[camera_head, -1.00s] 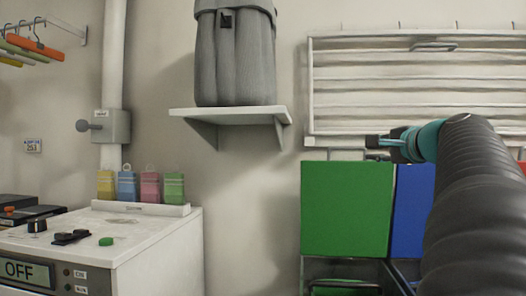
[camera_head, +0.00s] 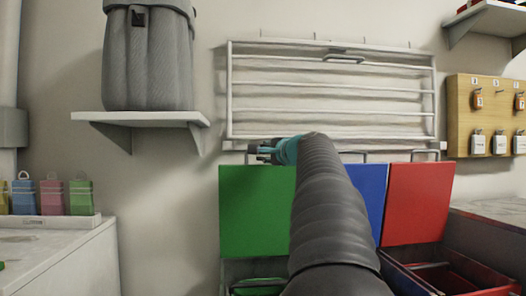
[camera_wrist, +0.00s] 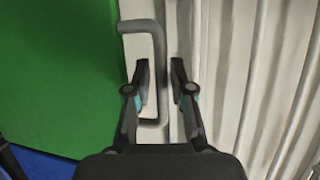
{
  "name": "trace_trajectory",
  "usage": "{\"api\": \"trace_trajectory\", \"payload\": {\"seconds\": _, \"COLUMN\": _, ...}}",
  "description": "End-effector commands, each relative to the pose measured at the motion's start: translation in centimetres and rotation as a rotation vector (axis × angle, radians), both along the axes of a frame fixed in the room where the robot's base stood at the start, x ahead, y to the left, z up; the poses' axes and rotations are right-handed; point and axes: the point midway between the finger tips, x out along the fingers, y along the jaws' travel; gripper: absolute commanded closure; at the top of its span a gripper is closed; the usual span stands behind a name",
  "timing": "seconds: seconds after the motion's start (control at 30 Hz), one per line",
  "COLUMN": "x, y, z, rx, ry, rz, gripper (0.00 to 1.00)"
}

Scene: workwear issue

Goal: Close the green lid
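The green lid (camera_head: 250,215) stands raised, nearly upright against the wall, above its bin. In the wrist view, the green lid (camera_wrist: 50,70) fills the left side, and its grey bar handle (camera_wrist: 158,40) sticks out from the lid's edge. My gripper (camera_head: 258,150) is at the lid's top edge in the head view. In the wrist view, my gripper (camera_wrist: 160,72) is open, with one finger on each side of the handle's long bar. Small gaps seem to show between bar and fingers; contact is hard to judge. My arm hides the lid's right edge in the head view.
A blue lid (camera_head: 372,190) and a red lid (camera_head: 418,203) stand raised to the right. A slatted wall panel (camera_head: 330,105) is behind my gripper. A shelf (camera_head: 140,117) with a grey bin is upper left. A white cabinet (camera_head: 70,262) stands at left.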

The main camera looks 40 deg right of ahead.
Motion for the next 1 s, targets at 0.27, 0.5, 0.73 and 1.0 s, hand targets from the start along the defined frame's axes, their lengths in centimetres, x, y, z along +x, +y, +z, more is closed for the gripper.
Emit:
{"api": "trace_trajectory", "payload": {"seconds": 0.27, "x": 0.52, "y": -0.02, "z": 0.00, "rx": -0.001, "ry": -0.001, "rz": 0.001, "gripper": 0.78}}
{"api": "trace_trajectory", "payload": {"seconds": 0.5, "x": 0.49, "y": -0.03, "z": -0.01, "rx": 0.000, "ry": 0.000, "rz": 0.000, "gripper": 1.00}}
{"api": "trace_trajectory", "payload": {"seconds": 0.73, "x": 0.48, "y": -0.02, "z": -0.05, "rx": -0.001, "ry": -0.001, "rz": 0.000, "gripper": 1.00}}
{"api": "trace_trajectory", "payload": {"seconds": 1.0, "x": 0.44, "y": 0.57, "z": -0.78, "rx": -0.018, "ry": -0.029, "rz": 0.001, "gripper": 1.00}}
